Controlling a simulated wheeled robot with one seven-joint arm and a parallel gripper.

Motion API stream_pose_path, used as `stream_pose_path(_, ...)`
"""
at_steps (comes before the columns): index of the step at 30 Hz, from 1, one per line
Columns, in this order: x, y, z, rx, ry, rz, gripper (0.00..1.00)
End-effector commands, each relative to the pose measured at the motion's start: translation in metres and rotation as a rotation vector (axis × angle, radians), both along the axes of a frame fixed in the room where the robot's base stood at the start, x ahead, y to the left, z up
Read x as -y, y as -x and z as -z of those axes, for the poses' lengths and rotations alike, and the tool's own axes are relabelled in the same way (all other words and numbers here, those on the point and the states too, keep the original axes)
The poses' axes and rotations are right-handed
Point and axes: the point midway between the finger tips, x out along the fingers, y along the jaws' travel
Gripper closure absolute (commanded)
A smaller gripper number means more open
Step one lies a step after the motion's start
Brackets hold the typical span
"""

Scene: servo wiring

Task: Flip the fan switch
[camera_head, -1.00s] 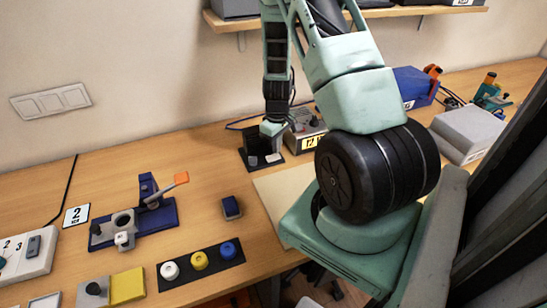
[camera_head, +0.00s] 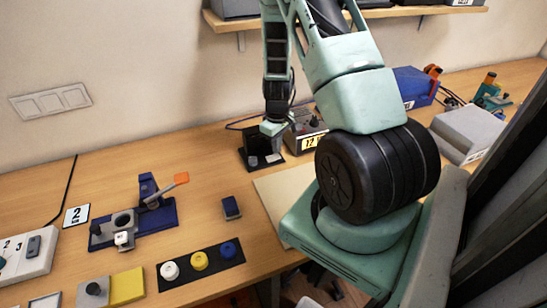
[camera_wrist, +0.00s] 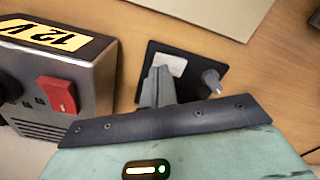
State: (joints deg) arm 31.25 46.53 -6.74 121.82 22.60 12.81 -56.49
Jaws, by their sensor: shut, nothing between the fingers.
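A black plate (camera_wrist: 190,62) lies on the table in the wrist view, with a white label and a short grey toggle lever (camera_wrist: 213,80). It looks like the fan switch, but I cannot read its label. In the head view the black unit (camera_head: 250,160) stands at the back of the table, partly behind my arm's end. My gripper (camera_wrist: 158,82) is shut and empty, its fingertips over the plate beside the label, to the left of the lever and apart from it in the picture. It also shows in the head view (camera_head: 273,143). I cannot tell whether the fingertips touch the plate.
A grey 12 V power supply (camera_wrist: 75,75) with a red rocker switch (camera_wrist: 57,95) stands close to the left of my gripper in the wrist view. A pale board (camera_head: 275,190) lies in front. A blue fixture (camera_head: 155,218) and button strip (camera_head: 200,265) are further left.

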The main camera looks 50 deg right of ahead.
Motion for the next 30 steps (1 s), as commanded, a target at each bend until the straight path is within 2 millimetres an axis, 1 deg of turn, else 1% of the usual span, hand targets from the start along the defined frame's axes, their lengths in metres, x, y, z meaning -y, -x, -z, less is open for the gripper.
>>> stream_pose_path(11, 0.0, 0.0, 0.0005, 0.0, 0.0, 0.0, 1.0)
stream_pose_path(30, 0.0, 0.0, 0.0096, 0.0, 0.0, 0.0, 1.0)
